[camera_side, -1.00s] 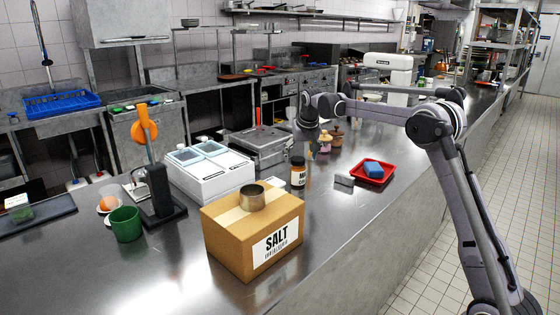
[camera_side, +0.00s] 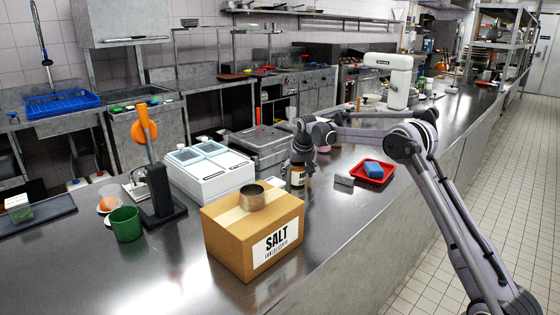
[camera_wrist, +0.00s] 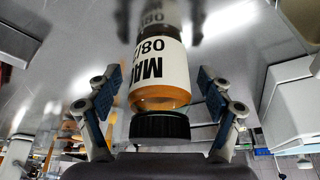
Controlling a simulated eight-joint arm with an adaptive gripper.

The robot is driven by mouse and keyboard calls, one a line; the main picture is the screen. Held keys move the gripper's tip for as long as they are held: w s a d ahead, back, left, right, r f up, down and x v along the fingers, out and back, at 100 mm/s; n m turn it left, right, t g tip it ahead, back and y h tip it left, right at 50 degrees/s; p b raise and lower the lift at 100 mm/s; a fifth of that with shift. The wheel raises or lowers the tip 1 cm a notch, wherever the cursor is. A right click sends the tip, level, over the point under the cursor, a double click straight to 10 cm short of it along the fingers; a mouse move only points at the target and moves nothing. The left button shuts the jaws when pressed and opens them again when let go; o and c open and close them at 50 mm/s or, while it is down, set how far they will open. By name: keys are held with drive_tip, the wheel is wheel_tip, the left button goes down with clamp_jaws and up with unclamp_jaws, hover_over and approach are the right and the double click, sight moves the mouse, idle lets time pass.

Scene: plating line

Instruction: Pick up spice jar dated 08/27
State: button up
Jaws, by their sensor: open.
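The spice jar (camera_side: 298,178) stands upright on the steel counter behind the salt box, with a dark lid, amber contents and a white label. In the wrist view the jar (camera_wrist: 160,75) appears upside down; its label shows "08/2" with the rest turned out of sight. My gripper (camera_wrist: 160,103) is open, with one blue-padded finger on each side of the jar near the lid end. I cannot tell whether either pad touches it. In the side view my gripper (camera_side: 302,150) is at the jar's upper part, partly merged with it.
The salt carton (camera_side: 225,238) with a metal cup (camera_side: 252,197) on top stands in front of the jar. A white two-lidded unit (camera_side: 208,172) is to the left. A red tray (camera_side: 387,171) with a blue sponge (camera_side: 374,169) and a grey block (camera_side: 344,180) lie to the right.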

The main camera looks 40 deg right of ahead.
drive_tip(key=c, duration=1.4)
